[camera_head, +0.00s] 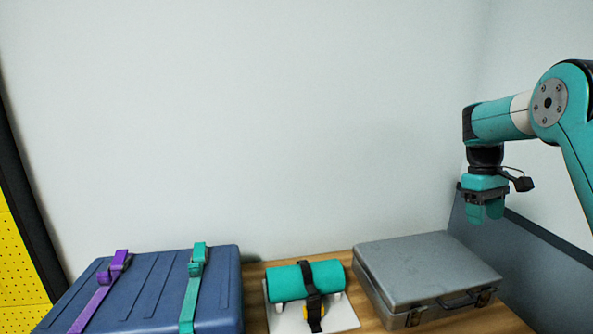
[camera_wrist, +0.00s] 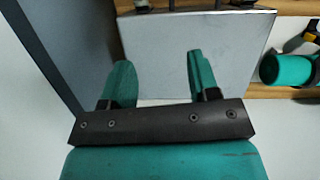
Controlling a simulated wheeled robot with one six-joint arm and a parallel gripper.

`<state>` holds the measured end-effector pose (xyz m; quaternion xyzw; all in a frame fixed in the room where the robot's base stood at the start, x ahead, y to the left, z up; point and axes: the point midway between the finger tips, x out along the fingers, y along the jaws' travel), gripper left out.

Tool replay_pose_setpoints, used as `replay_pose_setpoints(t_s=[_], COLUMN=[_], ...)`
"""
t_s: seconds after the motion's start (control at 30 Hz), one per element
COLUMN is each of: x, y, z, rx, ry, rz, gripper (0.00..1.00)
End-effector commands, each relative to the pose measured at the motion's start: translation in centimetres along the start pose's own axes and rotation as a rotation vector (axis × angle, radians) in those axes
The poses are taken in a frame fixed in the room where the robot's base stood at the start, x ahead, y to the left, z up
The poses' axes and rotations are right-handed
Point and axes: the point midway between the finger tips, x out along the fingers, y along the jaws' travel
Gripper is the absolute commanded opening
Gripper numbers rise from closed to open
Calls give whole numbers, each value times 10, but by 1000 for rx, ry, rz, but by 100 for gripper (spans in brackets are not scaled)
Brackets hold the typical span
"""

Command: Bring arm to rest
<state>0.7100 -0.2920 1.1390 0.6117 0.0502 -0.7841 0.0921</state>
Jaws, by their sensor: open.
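My gripper (camera_head: 485,213) hangs from my teal arm at the right of the head view, fingers pointing down. It is above and a little to the right of the grey metal case, clear of it. In the wrist view my gripper (camera_wrist: 158,80) shows two teal fingers apart with nothing between them. The grey case (camera_head: 425,270) lies closed on the wooden surface; its lid also shows in the wrist view (camera_wrist: 225,40), beyond the fingers.
A blue case (camera_head: 160,295) with a purple strap (camera_head: 100,293) and a teal strap (camera_head: 192,290) is at left. A teal roll (camera_head: 287,283) with a black strap (camera_head: 311,290) sits on a white stand between the cases. A dark panel (camera_head: 530,255) stands at right.

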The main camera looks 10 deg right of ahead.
Motion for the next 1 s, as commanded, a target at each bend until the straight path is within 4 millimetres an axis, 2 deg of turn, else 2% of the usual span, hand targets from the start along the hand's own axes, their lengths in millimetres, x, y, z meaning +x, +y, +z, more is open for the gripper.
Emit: replay_pose_setpoints(t_s=[0.03, 0.1, 0.17, 0.23, 0.37, 0.4, 0.5, 0.6, 0.7, 0.8, 1.0], x=[-18, -35, -45, -52, -52, -48, -36, -24, -15, -10, -10], y=[-30, -74, -113, -162, -250, -275, -326, -360, -381, -390, -391], z=[4, 13, 24, 44, 96, 115, 162, 201, 228, 241, 242], rx=[-48, -110, -161, -220, -317, -342, -392, -425, -443, -450, -450], ry=[32, 85, 134, 195, 300, 325, 371, 391, 398, 399, 399], rz=[24, 45, 49, 37, -33, -65, -151, -230, -286, -314, -317], gripper=[55, 55, 55, 55, 55, 55, 55, 55, 55, 55, 55])
